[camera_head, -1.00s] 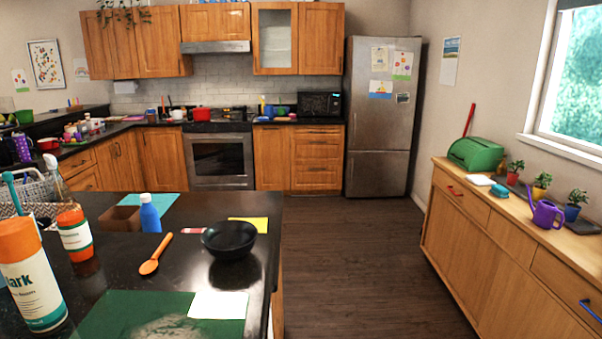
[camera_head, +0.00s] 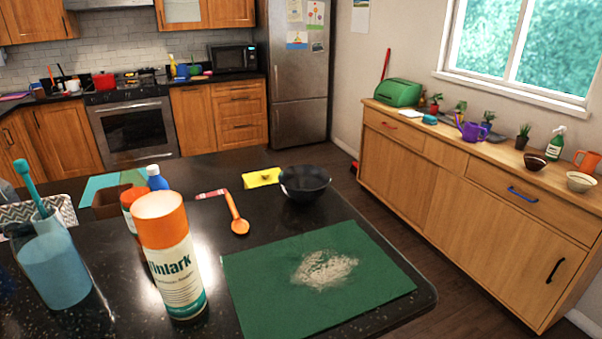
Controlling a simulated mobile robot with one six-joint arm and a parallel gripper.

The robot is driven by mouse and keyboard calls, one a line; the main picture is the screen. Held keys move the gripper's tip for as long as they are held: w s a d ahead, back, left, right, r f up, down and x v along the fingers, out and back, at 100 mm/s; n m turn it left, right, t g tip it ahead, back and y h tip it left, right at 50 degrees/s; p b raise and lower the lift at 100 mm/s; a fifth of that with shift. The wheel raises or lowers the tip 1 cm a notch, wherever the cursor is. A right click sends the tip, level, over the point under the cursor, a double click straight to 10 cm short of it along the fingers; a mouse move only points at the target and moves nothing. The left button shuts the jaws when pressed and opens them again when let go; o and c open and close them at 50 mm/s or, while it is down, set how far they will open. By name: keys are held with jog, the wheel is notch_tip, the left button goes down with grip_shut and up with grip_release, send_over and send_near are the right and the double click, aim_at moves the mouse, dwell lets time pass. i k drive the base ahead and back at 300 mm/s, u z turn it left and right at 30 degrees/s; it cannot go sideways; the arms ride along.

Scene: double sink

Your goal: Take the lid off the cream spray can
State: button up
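The cream spray can (camera_head: 174,266) stands upright on the dark counter at the front, left of a green mat. Its label is cream with dark letters and a teal band at the bottom. Its orange lid (camera_head: 160,217) is on top of it. My gripper is not in view.
Behind the can are a smaller orange-topped container (camera_head: 131,200), partly hidden, and a blue bottle (camera_head: 157,179). A teal-handled brush in a blue holder (camera_head: 55,268) stands left. The green mat (camera_head: 378,282) bears pale powder. A black bowl (camera_head: 305,184) and orange spoon (camera_head: 237,222) lie behind.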

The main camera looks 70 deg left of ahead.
aim_at(159, 217)
jog(key=z, duration=0.05)
jog(key=k, duration=0.45)
jog(key=u, duration=2.65)
